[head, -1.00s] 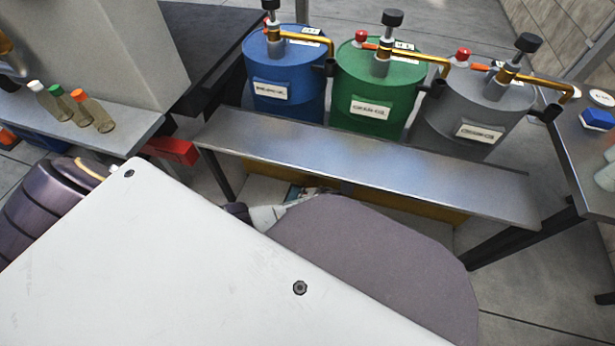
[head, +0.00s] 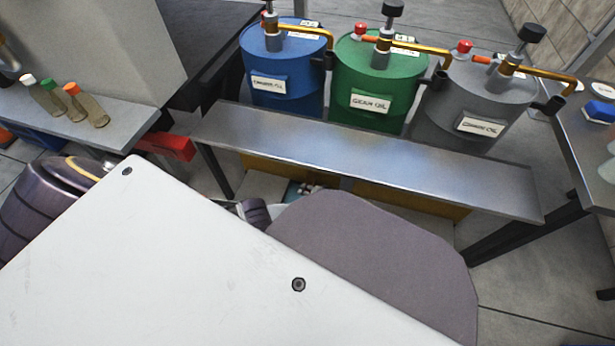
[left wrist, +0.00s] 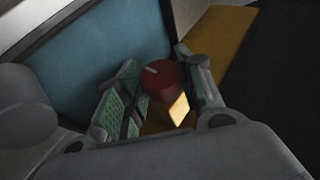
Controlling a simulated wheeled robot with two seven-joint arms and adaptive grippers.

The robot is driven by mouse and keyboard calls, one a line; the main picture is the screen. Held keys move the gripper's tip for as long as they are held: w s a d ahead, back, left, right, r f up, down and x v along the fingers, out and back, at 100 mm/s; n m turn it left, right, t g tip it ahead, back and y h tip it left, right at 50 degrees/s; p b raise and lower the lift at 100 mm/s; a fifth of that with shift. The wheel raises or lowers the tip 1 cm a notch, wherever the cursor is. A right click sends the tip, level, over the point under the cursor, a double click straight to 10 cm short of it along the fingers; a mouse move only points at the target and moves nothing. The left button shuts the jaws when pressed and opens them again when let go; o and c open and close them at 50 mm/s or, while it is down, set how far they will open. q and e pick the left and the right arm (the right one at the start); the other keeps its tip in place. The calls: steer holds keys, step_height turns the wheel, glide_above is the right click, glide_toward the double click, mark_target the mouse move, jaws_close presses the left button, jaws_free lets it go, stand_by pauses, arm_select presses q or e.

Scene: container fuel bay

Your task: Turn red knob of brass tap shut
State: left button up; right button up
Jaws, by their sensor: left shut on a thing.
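The red knob (left wrist: 160,77), round with a pale mark on its top, sits between my left gripper's green-padded fingers (left wrist: 158,82) in the left wrist view. Brass-yellow metal of the tap (left wrist: 179,108) shows just below the knob. My left gripper is shut on the knob. In the head view the left gripper (head: 309,188) shows only in part, low beneath the steel bench; my own body covers much of the arm. The knob cannot be made out there. My right gripper is in neither view.
The steel bench (head: 370,160) stands over the left gripper. Behind it are a blue drum (head: 285,65), a green drum (head: 375,75) and a grey drum (head: 480,95) with pumps. A side shelf (head: 100,125) at left holds small bottles.

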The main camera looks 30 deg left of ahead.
arm_select(q)
steer(key=o, duration=1)
steer(key=shift+d, duration=0.15)
steer(key=v, duration=1.1)
steer(key=shift+d+r, duration=0.25)
steer(key=shift+r, duration=0.1)
steer(key=shift+s, duration=0.1)
